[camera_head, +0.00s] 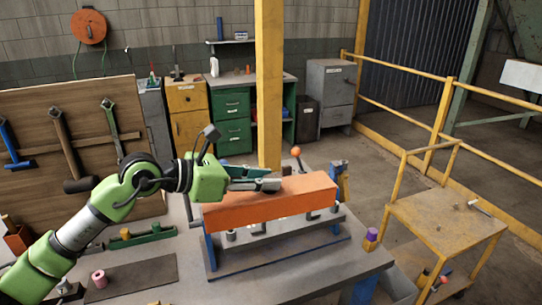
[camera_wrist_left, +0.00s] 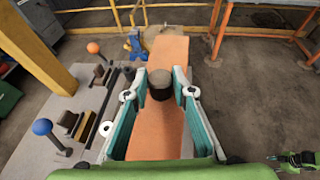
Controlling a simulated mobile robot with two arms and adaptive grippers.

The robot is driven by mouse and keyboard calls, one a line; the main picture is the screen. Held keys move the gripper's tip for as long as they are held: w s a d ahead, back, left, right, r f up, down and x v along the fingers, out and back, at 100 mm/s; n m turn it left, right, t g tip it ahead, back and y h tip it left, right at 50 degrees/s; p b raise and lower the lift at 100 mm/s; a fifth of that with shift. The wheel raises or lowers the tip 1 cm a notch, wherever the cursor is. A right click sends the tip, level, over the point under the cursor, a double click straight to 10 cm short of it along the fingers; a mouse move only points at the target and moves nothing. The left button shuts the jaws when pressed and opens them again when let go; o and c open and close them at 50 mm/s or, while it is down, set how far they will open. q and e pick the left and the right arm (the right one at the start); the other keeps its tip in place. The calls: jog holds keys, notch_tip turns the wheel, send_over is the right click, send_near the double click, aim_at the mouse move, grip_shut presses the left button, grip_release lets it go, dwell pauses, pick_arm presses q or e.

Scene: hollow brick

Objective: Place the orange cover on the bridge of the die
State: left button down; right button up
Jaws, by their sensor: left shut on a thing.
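The orange cover (camera_head: 270,206) is a long block lying lengthwise over the die (camera_head: 280,252), a grey and blue frame on the grey bench. In the wrist view the cover (camera_wrist_left: 155,130) runs away between my fingers, with a dark round knob (camera_wrist_left: 160,84) on top. My left gripper (camera_head: 268,184) is at the cover's top; in the wrist view its teal fingers (camera_wrist_left: 160,92) stand on both sides of the knob. It is shut on the cover. The cover hides the bridge, so I cannot tell whether they touch.
A yellow post (camera_head: 269,85) rises behind the bench. A tool board (camera_head: 70,135) with hammers stands at the left. A lever with an orange ball (camera_head: 296,151) is behind the cover. A yellow side table (camera_head: 445,215) stands at the right.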

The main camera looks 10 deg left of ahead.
pick_arm(q)
jog(key=s+a+f, duration=0.2)
jog(key=s+f, duration=0.6)
jog(key=s, duration=0.2)
jog(key=s+a+f+m+g+h, duration=0.1)
jog(key=s+f, duration=0.8)
jog(key=s, duration=0.1)
jog(key=shift+a+m, duration=0.3)
jog(key=shift+a, duration=0.1)
jog(key=shift+f, duration=0.1)
jog(key=shift+a+f, duration=0.1)
jog(key=shift+f, duration=0.05)
